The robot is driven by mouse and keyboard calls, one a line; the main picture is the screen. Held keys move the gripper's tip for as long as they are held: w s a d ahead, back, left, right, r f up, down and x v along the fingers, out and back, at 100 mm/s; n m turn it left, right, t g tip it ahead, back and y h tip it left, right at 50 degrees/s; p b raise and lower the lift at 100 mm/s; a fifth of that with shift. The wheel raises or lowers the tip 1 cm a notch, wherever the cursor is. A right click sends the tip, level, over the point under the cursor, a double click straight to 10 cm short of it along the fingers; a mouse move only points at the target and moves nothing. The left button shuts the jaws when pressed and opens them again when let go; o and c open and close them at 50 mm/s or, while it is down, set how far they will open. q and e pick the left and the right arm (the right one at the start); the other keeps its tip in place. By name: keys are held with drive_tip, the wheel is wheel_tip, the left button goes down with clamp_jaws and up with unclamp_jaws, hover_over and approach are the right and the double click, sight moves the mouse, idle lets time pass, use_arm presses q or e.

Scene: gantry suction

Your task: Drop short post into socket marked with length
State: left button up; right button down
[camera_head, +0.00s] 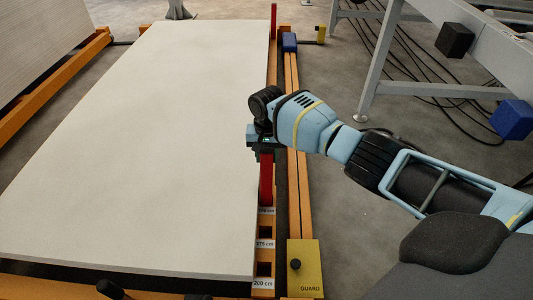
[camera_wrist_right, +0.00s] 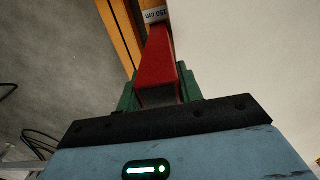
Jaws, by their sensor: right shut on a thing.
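My right gripper (camera_head: 266,148) is shut on a red post (camera_head: 266,182). The post points down along the orange rail (camera_head: 292,150) at the right edge of the pale board. In the right wrist view the red post (camera_wrist_right: 157,62) sits between the green fingers (camera_wrist_right: 160,92), and its far end is by a label (camera_wrist_right: 155,14) reading 150 cm. Whether that end is inside a socket or above it, I cannot tell. Nearer sockets show by the 175 cm label (camera_head: 264,244) and the 200 cm label (camera_head: 263,283). My left gripper is not in view.
The large pale board (camera_head: 140,140) fills the left and middle. A yellow GUARD plate (camera_head: 305,270) with a black knob lies at the near end. Another red post (camera_head: 273,20) stands at the far end. A blue block (camera_head: 289,42) sits on the rail.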

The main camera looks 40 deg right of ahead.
sight(267, 150)
drive_tip(key=shift+f+b, duration=0.7)
drive_tip(key=shift+f, duration=0.95)
drive_tip(key=c, duration=0.9)
unclamp_jaws()
drive_tip(key=shift+r, duration=0.1)
drive_tip(key=shift+o, duration=0.3)
drive_tip(key=shift+s, duration=0.1)
wheel_tip(267, 150, up, 8)
drive_tip(key=p, duration=0.4)
drive_tip(key=shift+f, duration=0.2)
